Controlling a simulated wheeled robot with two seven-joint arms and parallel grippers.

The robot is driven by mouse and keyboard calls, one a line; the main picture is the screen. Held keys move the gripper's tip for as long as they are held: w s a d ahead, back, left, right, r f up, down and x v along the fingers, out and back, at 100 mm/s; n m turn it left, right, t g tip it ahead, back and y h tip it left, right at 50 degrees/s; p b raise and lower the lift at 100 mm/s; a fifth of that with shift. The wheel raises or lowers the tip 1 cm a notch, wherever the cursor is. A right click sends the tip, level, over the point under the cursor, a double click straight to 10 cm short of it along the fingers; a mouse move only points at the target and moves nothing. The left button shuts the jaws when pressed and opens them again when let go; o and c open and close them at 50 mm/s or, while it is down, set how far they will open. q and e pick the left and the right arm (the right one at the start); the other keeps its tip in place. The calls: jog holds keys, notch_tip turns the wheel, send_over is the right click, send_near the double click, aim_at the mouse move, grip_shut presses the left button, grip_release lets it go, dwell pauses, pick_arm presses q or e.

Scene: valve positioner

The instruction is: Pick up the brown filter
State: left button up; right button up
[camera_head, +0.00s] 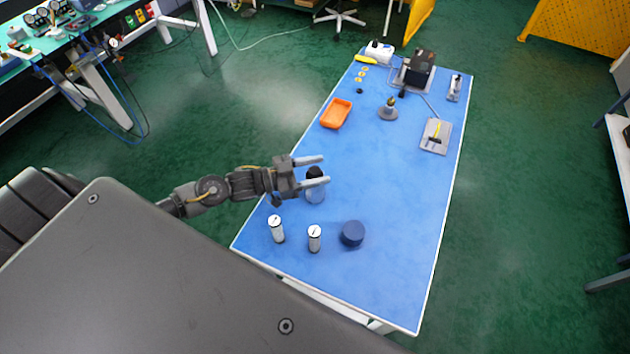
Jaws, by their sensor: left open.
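My left gripper (325,170) reaches in from the left over the blue-topped table (395,180). Its two fingers are apart and point right, with nothing seen between their tips. A dark-topped, greyish round object (315,194) is just below the fingers and partly hidden by them; I cannot tell whether they touch it. No plainly brown filter stands out. A small brownish-gold piece (391,102) on a grey round base (387,113) stands farther back, well apart from the gripper. It is too small to identify surely. My right gripper is not in view.
An orange tray (336,113), a grey plate with a yellow part (436,135) and a black device (418,69) are farther back. The table's middle right is clear.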

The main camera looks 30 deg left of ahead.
pick_arm(q)
grip_shut()
dwell(0.4)
notch_tip(320, 180, up, 18)
jog(key=b, duration=0.1)
jog(key=shift+b, duration=0.3)
